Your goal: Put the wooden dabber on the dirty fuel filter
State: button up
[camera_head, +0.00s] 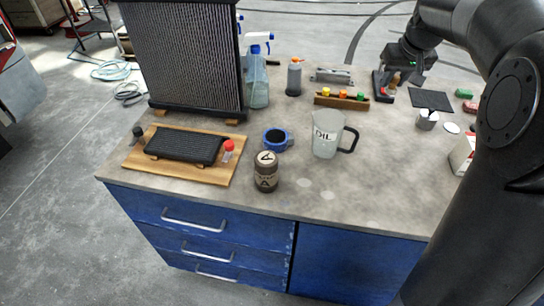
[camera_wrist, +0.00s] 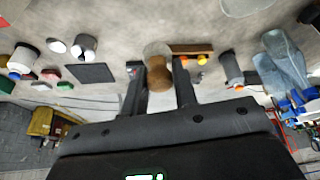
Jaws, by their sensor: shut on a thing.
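My gripper (camera_head: 388,82) is low over the back right of the bench. In the wrist view its fingers (camera_wrist: 160,82) are shut on the wooden dabber, a brown waisted piece (camera_wrist: 158,76) with a pale round end. The dabber also shows beside the black fingers in the head view (camera_head: 395,80). Whether it touches the bench cannot be told. A grimy brown canister with a dark arrow mark, seemingly the dirty fuel filter (camera_head: 266,172), stands upright at the bench's front edge, far from my gripper. I cannot make it out in the wrist view.
A clear oil jug (camera_head: 325,136) and a blue ring-like part (camera_head: 276,139) stand near the canister. A wooden rack (camera_head: 341,102) with coloured caps is left of my gripper. A wooden board (camera_head: 219,174) holds a black panel. A tall radiator (camera_head: 185,60) and spray bottle (camera_head: 257,82) stand behind.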

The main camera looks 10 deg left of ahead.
jog(key=s+a+r+n+g+y, duration=0.15)
jog(key=s+a+n, duration=0.45)
jog(key=s+a, duration=1.2)
send_near(262, 153)
jog(key=shift+w+f+t+y, duration=0.3)
jog(key=shift+w+y, duration=0.15)
jog(key=shift+w, duration=0.15)
jog(key=shift+a+f, duration=0.1)
jog(key=shift+a, duration=0.2)
jog(key=shift+f, duration=2.05)
jog(key=o, duration=1)
jog(key=shift+f, duration=0.1)
